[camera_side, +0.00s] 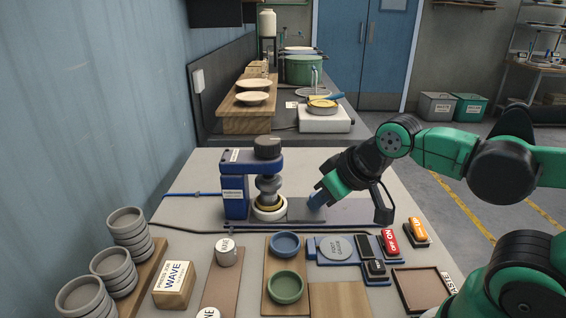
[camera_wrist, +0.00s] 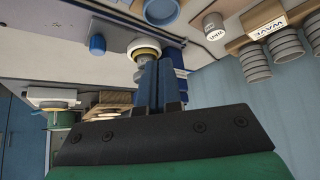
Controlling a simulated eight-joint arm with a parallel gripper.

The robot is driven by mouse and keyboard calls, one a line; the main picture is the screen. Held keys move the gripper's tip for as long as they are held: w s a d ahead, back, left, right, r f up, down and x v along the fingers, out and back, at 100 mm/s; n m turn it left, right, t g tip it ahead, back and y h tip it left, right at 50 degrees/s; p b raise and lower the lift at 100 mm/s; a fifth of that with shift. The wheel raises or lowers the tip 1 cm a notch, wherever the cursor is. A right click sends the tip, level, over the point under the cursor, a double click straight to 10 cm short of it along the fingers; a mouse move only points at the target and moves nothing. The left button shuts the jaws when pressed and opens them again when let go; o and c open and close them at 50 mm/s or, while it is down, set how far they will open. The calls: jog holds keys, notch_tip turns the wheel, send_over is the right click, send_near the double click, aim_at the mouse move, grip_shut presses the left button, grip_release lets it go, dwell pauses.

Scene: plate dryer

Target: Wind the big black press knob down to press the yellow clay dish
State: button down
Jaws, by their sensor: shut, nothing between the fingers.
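The big black press knob (camera_side: 267,148) sits on top of the blue press (camera_side: 235,190), above its grey screw and press head (camera_side: 268,186). The yellow clay dish (camera_side: 270,201) lies under the head on a white round base (camera_side: 270,214); I cannot tell whether the head touches it. My gripper (camera_side: 316,200) is shut and empty, to the right of the press, lower than the knob and apart from it. In the upside-down wrist view, my blue fingers (camera_wrist: 160,80) are together and partly cover the press (camera_wrist: 180,62). The yellow dish (camera_wrist: 144,49) shows beside them; the knob is not clear there.
In front are blue (camera_side: 286,244) and green (camera_side: 285,288) dishes, a wave box (camera_side: 174,284), buttons (camera_side: 390,241) and a waste tray (camera_side: 420,288). Stacked grey dishes (camera_side: 128,225) stand left. A rear counter holds plates (camera_side: 254,84) and a green pot (camera_side: 304,69). Space above the knob looks free.

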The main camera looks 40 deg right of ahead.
jog(key=c, duration=1.5)
grip_release()
jog(key=o, duration=0.4)
jog(key=shift+r, duration=0.1)
jog(key=o, duration=1.1)
jog(key=w+r, duration=0.1)
jog(key=w+r+n, duration=0.1)
jog(key=w+r+n+g, duration=0.1)
jog(key=r, duration=0.1)
jog(key=shift+w+d, duration=0.3)
jog(key=shift+w, duration=0.05)
jog(key=shift+c, duration=0.2)
jog(key=shift+o, duration=0.2)
jog(key=w+r+n+g, duration=0.1)
jog(key=w, duration=0.1)
jog(key=w+d+r+n, duration=0.1)
jog(key=w+r+n, duration=0.1)
jog(key=shift+w+r+g, duration=0.15)
jog(key=shift+r+g, duration=0.1)
jog(key=shift+g, duration=0.15)
jog(key=r+n+g, duration=0.1)
jog(key=n+g, duration=0.3)
jog(key=n, duration=0.4)
send_over(268, 139)
jog(key=shift+s+a, duration=0.35)
jog(key=shift+w+d+f+n, duration=0.3)
jog(key=shift+f+n, duration=0.1)
jog(key=shift+n, duration=0.3)
jog(key=shift+f, duration=2.75)
